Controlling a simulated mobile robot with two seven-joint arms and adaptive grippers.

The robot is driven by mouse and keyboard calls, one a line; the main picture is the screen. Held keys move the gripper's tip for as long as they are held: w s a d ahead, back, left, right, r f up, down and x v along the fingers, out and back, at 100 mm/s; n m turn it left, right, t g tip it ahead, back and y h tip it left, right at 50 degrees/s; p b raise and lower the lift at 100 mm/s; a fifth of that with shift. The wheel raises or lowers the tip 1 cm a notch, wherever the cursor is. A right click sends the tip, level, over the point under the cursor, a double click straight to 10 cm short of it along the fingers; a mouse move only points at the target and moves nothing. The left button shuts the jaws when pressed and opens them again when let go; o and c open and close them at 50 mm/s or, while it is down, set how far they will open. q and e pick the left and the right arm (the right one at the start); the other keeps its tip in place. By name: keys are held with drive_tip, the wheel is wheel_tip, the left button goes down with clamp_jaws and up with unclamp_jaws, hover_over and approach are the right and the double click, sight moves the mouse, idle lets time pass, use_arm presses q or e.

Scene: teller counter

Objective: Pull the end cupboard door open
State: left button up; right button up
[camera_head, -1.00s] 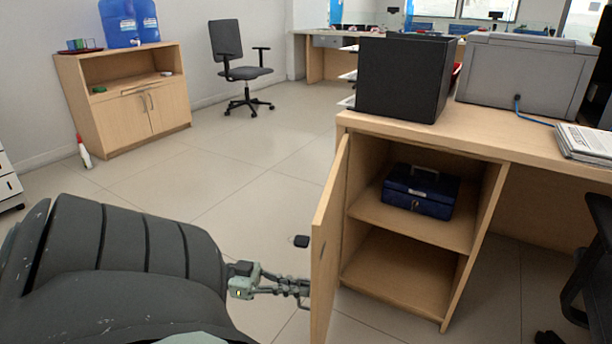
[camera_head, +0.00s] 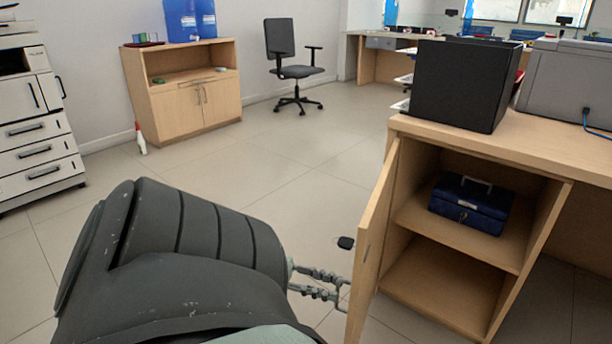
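The end cupboard door (camera_head: 372,245) of the wooden counter stands wide open, swung out toward me and seen nearly edge-on. Its cupboard (camera_head: 450,286) shows two levels, with a dark blue cash box (camera_head: 471,204) on the upper shelf. My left gripper (camera_head: 342,289) is on the door's outer side, its two thin fingers apart with a gap between them. The fingertips are at a thin handle beside the door face; whether they touch it is unclear. My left arm hides the floor in front. My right gripper is not in view.
A black box (camera_head: 458,85) and a grey machine (camera_head: 566,84) stand on the counter top (camera_head: 500,145). A low cabinet (camera_head: 187,110), an office chair (camera_head: 294,72) and a drawer unit (camera_head: 38,125) stand farther back. The middle floor is clear.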

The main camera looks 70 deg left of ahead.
use_arm(q)
drive_tip(key=v, duration=0.9)
drive_tip(key=shift+s+a, duration=0.25)
drive_tip(key=shift+s, duration=0.05)
